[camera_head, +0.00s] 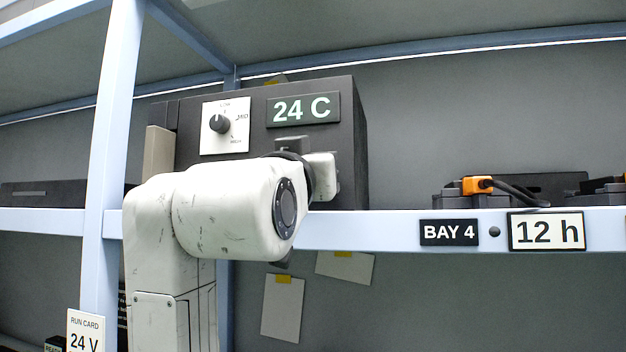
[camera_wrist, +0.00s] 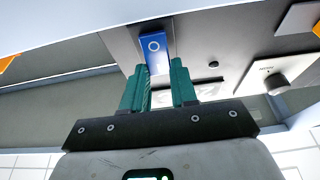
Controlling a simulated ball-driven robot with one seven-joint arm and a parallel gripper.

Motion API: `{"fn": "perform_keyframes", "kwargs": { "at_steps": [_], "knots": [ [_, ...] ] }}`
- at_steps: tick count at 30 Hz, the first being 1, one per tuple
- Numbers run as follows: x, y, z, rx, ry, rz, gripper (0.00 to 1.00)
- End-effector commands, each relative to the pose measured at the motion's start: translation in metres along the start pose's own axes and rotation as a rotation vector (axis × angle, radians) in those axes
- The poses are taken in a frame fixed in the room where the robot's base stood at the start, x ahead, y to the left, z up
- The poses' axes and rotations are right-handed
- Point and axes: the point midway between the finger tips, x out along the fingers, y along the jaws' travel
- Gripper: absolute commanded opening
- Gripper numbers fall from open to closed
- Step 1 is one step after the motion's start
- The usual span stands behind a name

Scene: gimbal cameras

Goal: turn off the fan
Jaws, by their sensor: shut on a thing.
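The fan unit is a dark box (camera_head: 352,125) on the shelf in the head view, with a "24 C" plate (camera_head: 303,109). In the wrist view a blue switch piece (camera_wrist: 153,48) with a white ring mark stands on the grey face. My gripper (camera_wrist: 162,68) has its teal fingers on either side of the blue piece's lower end, shut on it. In the head view my arm hides the fingers and this switch.
A blue shelf post (camera_head: 108,140) stands left of my arm. The shelf edge (camera_head: 375,230) runs below the box. To the right lie an orange connector (camera_head: 477,185) with a black cable and dark devices. The shelf just right of the box is clear.

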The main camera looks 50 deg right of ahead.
Motion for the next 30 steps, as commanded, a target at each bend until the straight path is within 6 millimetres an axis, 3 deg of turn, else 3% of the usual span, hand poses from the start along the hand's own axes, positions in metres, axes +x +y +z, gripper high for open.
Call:
{"fn": "perform_keyframes", "kwargs": {
  "at_steps": [9,10,17,26,30],
  "knots": [
    [0.0,-0.001,0.0,0.0,0.004,-0.002,0.0],
    [0.0,-0.001,0.0,0.0,0.004,-0.002,0.29],
    [0.0,-0.001,0.0,0.0,0.003,-0.001,0.52],
    [-0.003,0.0,0.0,0.0,0.003,-0.001,0.53],
    [-0.018,-0.001,0.002,0.002,0.004,-0.003,0.53]
  ]
}}
